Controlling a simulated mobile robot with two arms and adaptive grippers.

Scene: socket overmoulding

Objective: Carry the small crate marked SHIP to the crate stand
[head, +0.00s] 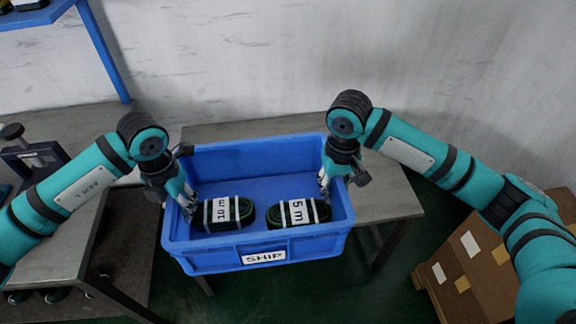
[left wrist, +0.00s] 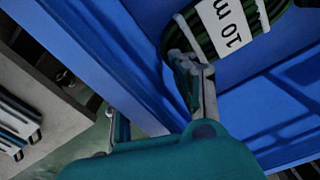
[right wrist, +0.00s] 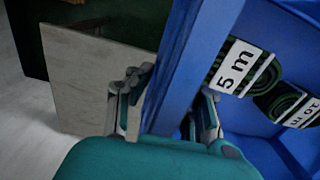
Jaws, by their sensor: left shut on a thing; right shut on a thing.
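The blue crate marked SHIP (head: 318,247) is in the middle of the head view, its label on the front wall. Two banded coils of dark cable lie in it: one labelled 10 m (head: 230,215) at left, one labelled 5 m (head: 298,213) at right. My left gripper (head: 181,197) is shut on the crate's left wall; the left wrist view shows one finger inside by the 10 m coil (left wrist: 232,28). My right gripper (head: 331,182) is shut on the right wall (right wrist: 178,75), one finger inside and one outside. The crate looks about level.
A grey-topped table (head: 385,195) is behind and partly beneath the crate in the picture; whether they touch is unclear. Another grey bench (head: 50,245) is at left, with a dark device (head: 30,155) on it. Cardboard boxes (head: 480,265) stand at right. A blue rack (head: 105,50) is at upper left.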

